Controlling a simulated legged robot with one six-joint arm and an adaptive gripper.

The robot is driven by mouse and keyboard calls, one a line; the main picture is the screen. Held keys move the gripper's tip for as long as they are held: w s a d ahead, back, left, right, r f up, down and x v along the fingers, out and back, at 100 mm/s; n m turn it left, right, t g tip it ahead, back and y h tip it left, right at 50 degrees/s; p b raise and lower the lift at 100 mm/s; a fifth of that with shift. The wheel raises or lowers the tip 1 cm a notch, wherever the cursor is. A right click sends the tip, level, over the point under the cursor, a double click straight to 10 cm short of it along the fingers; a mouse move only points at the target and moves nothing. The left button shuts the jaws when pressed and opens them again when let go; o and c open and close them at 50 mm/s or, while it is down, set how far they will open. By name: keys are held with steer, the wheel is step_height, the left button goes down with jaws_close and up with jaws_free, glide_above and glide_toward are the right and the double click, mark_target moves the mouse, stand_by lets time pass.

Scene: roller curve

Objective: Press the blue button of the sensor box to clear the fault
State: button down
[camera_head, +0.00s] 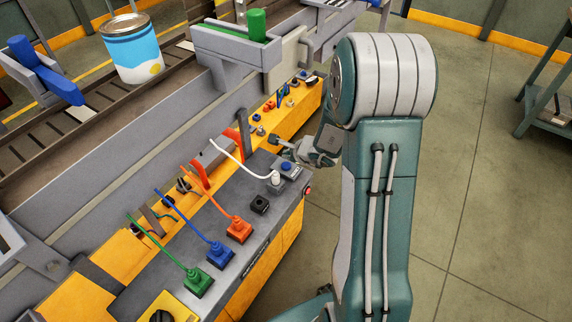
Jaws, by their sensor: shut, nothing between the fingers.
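A grey sensor box (298,173) sits near the right edge of the dark grey panel, with a blue button (286,166) on its top face. The button is uncovered in this view. My gripper (277,143) is shut and empty, its fingertips pointing left. In the picture it is just above the button, beyond the box; its exact height over the panel is hard to tell. My arm comes in from the right.
A white plug (276,179) with a white cable stands close beside the button. Orange (239,229), blue (220,254) and green (197,280) plugs line the panel, with an empty black socket (260,204). A paint can (132,48) stands on the conveyor.

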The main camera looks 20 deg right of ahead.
mark_target(288, 165)
steer(key=shift+f, duration=0.8)
steer(key=shift+f, duration=0.1)
stand_by(0.8)
steer(key=shift+f, duration=0.3)
steer(key=shift+f, duration=0.4)
stand_by(0.7)
steer(key=shift+r, duration=0.85)
steer(key=shift+r, duration=2.5)
steer(key=shift+r, duration=0.1)
